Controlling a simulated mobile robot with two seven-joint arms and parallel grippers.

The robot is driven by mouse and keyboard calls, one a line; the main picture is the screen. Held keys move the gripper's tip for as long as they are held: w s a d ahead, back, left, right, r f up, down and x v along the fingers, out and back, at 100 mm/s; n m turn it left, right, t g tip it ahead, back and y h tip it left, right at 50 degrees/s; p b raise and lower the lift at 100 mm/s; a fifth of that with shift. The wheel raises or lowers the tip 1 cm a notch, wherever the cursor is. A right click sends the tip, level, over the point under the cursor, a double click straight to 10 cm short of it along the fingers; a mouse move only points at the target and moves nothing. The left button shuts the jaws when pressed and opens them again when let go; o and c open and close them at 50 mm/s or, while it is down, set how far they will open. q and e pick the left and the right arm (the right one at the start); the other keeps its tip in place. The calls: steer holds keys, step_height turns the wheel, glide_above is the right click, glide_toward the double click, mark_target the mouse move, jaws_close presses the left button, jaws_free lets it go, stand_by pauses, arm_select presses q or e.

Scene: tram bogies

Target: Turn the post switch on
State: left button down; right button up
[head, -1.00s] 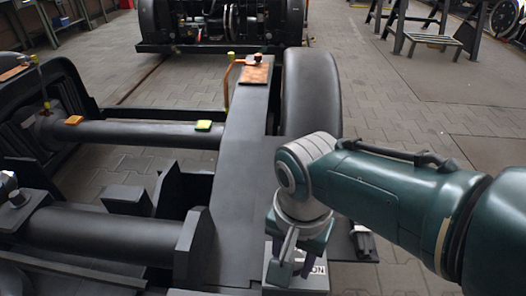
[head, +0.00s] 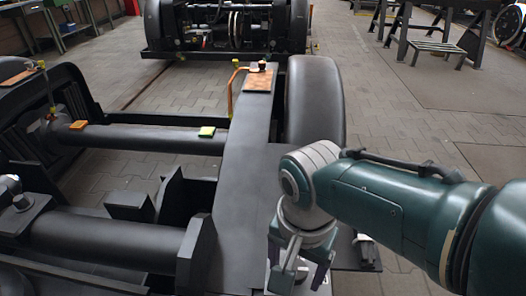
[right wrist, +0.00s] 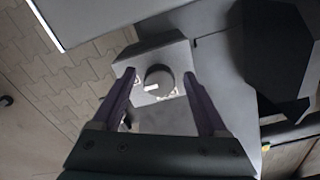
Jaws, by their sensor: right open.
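The post switch is a grey box with a round grey knob (right wrist: 159,81) on its face, shown in the right wrist view. The knob carries a white pointer mark aimed left in that view. Small lettering sits at its left and lower right, too small to read. In the head view my right gripper (head: 300,272) is at the bottom edge and hides most of the box. My left gripper is not in view.
A dark bogie frame beam (head: 248,170) runs just left of my right gripper, with a wheel (head: 315,110) behind it. A copper plate (head: 258,82) lies on the beam's far end. Open paved floor (head: 400,130) lies to the right.

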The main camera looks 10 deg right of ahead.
step_height(320, 180, up, 10)
steer(key=p, duration=0.8)
